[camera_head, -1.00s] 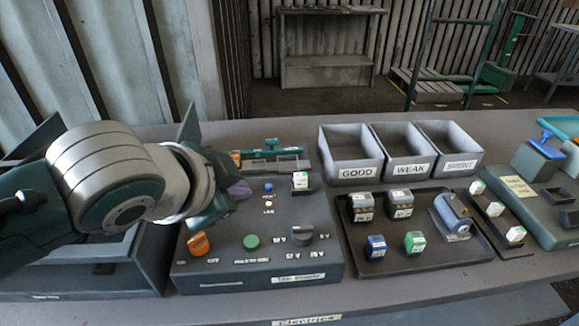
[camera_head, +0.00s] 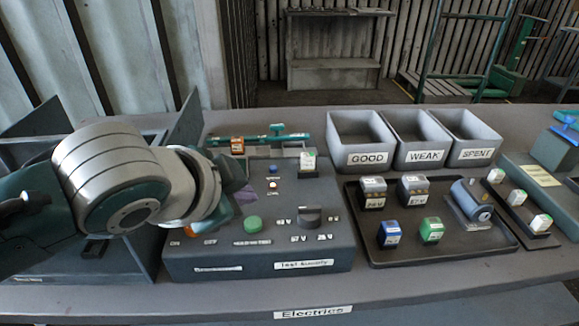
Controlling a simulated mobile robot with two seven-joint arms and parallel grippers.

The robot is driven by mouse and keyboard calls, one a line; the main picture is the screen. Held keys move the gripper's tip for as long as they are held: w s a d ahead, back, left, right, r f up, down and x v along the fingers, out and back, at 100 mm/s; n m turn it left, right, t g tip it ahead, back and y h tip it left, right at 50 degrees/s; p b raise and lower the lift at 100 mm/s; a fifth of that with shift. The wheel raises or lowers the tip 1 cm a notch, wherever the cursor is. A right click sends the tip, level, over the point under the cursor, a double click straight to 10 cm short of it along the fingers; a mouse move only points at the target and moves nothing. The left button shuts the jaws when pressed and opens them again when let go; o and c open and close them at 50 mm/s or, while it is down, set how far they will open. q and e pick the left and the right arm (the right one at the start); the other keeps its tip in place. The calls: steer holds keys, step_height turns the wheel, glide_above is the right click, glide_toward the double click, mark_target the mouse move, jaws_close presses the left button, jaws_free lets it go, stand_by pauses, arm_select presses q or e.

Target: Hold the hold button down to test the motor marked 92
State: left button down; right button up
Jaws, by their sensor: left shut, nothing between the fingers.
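My left gripper (camera_head: 222,204) is shut and empty, low over the left part of the dark test supply box (camera_head: 215,262). It is at the orange knob (camera_head: 205,227), which it partly hides; I cannot tell whether they touch. The round green button (camera_head: 253,223) stands just right of the gripper, apart from it; its small label is too blurred to read. A grey-blue motor (camera_head: 470,198) lies in its cradle on the dark tray; I cannot read a 92 on it. A small lamp (camera_head: 273,184) on the box glows pale. My right gripper is not in view.
A black selector knob (camera_head: 309,217) stands right of the green button. A white-topped block (camera_head: 308,160) stands at the box's back right. The dark tray (camera_head: 420,250) holds several small blocks. Bins marked GOOD (camera_head: 367,158), WEAK (camera_head: 425,155) and SPENT (camera_head: 477,153) stand behind it.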

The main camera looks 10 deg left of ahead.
mark_target(255, 215)
arm_select(q)
steer(key=shift+f+b, duration=0.45)
steer(key=shift+f, duration=0.8)
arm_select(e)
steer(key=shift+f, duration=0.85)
arm_select(q)
steer(key=shift+f, duration=0.2)
steer(key=shift+f, duration=0.25)
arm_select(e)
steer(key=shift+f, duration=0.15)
arm_select(q)
steer(key=shift+f+b, duration=0.4)
steer(key=shift+f, duration=0.05)
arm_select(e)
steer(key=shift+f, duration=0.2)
arm_select(q)
steer(key=shift+r, duration=0.15)
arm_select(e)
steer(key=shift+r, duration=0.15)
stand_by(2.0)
arm_select(q)
steer(key=shift+r+p, duration=0.75)
steer(key=shift+p, duration=0.3)
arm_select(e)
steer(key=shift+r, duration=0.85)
arm_select(q)
steer(key=shift+r, duration=0.1)
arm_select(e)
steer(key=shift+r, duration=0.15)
